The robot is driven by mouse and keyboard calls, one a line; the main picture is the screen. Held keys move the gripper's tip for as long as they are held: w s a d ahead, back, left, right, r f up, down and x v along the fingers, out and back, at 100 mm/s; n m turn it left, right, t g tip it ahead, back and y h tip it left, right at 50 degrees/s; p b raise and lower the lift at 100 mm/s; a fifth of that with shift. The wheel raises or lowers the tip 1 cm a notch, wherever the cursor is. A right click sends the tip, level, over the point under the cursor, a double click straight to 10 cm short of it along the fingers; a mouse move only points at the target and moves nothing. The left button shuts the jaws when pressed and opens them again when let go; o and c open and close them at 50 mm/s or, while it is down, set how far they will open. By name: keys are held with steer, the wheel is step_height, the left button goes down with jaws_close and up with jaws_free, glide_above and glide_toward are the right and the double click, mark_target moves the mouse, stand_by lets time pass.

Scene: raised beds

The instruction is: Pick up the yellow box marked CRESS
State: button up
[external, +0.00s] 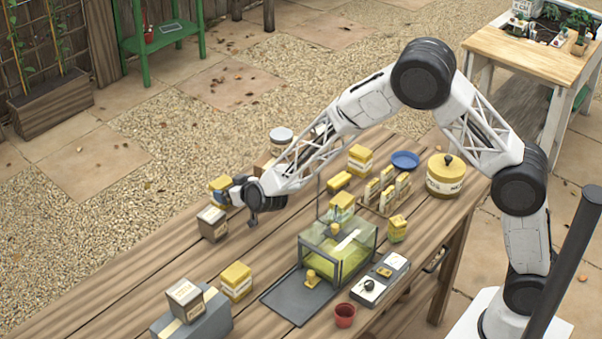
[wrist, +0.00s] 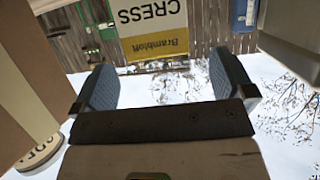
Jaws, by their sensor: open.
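The yellow and white box marked CRESS (wrist: 150,28) shows upside down in the wrist view, at the top, ahead of the gap between my fingers. A yellow box at my gripper's tip in the external view (external: 217,188) appears to be this one; its lettering is not readable there and my gripper partly covers it. My gripper (external: 233,192) reaches level and low over the table's far left side. In the wrist view my gripper (wrist: 164,82) is open, with blue-grey finger pads apart and nothing between them. I cannot tell whether either finger touches the box.
A brown-and-white box (external: 212,224) stands close in front of my gripper. Another yellow box (external: 236,281) and a carton on a grey box (external: 205,317) stand nearer. A glass case (external: 365,240) is at mid-table. A tan surface (wrist: 25,75) looms left in the wrist view.

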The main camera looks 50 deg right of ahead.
mark_target(226, 185)
steer(key=shift+w+f, duration=0.2)
steer(key=shift+w, duration=0.2)
steer(key=shift+w, duration=0.2)
steer(key=shift+x, duration=1.35)
steer(key=shift+d+x, duration=0.2)
steer(key=shift+x, duration=0.9)
steer(key=shift+r, duration=0.1)
steer(key=c, duration=1)
steer(key=shift+r, duration=0.15)
